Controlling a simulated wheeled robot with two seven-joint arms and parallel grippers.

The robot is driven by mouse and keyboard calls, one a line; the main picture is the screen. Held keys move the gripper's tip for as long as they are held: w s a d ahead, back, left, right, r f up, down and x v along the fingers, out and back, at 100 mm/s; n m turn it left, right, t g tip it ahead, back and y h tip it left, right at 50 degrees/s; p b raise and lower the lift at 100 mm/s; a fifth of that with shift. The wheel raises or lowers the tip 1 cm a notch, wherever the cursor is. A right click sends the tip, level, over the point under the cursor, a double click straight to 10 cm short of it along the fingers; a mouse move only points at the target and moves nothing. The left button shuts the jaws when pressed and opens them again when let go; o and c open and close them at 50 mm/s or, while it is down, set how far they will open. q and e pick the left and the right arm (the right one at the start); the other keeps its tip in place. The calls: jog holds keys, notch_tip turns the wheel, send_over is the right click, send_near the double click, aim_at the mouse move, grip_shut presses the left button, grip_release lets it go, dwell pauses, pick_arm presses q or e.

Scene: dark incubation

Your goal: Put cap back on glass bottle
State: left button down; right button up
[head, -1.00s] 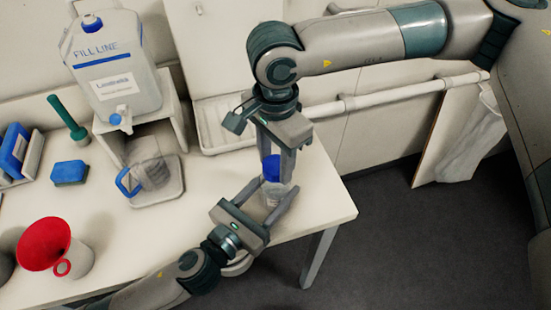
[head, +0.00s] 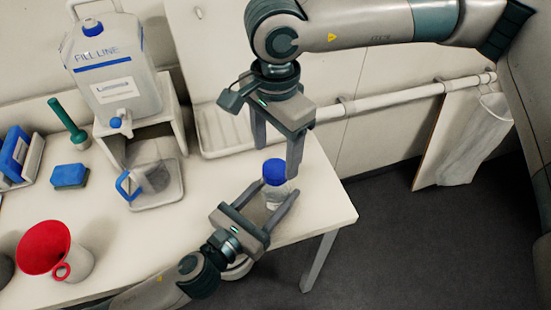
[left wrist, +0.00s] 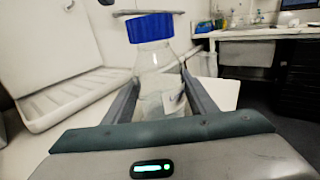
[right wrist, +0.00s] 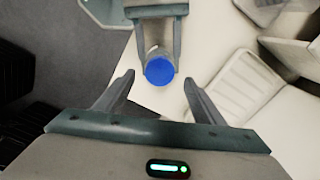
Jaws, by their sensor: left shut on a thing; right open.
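The clear glass bottle (head: 277,195) stands upright near the table's right end, with the blue cap (head: 274,171) on its neck. In the left wrist view the cap (left wrist: 150,28) looks level on the bottle (left wrist: 157,75). I cannot tell how tightly it is seated. My left gripper (head: 279,192) is shut on the bottle's body from the front left. My right gripper (head: 278,158) is open and empty above the bottle, pointing down. In the right wrist view the cap (right wrist: 159,71) lies between its spread fingertips, apart from them.
A container with a blue lid (head: 112,70) stands on a white stand at the back left. A jug with a blue handle (head: 150,182), a blue sponge (head: 70,176) and a red funnel (head: 45,245) are further left. A white tray (head: 222,135) lies behind the bottle. The table edge is close on the right.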

notch_tip(320, 180, up, 8)
jog(key=shift+f, duration=0.25)
pick_arm(q)
jog(key=c, duration=0.7)
grip_release()
jog(key=shift+o, duration=0.2)
jog(key=shift+s+a, duration=0.1)
jog(key=shift+s+a+f, duration=0.1)
jog(key=shift+s+a, duration=0.2)
jog(key=shift+s, duration=0.1)
jog(key=b+v, duration=0.4)
jog(key=v, duration=0.9)
jog(key=shift+s+a, duration=0.15)
jog(key=shift+a, duration=0.05)
pick_arm(e)
notch_tip(320, 180, down, 4)
pick_arm(q)
jog(key=shift+s+a, duration=0.2)
jog(key=shift+s, duration=0.05)
pick_arm(e)
jog(key=shift+r, duration=0.15)
pick_arm(q)
jog(key=shift+p+v, duration=0.3)
jog(key=shift+v, duration=0.75)
pick_arm(e)
jog(key=shift+r, duration=0.1)
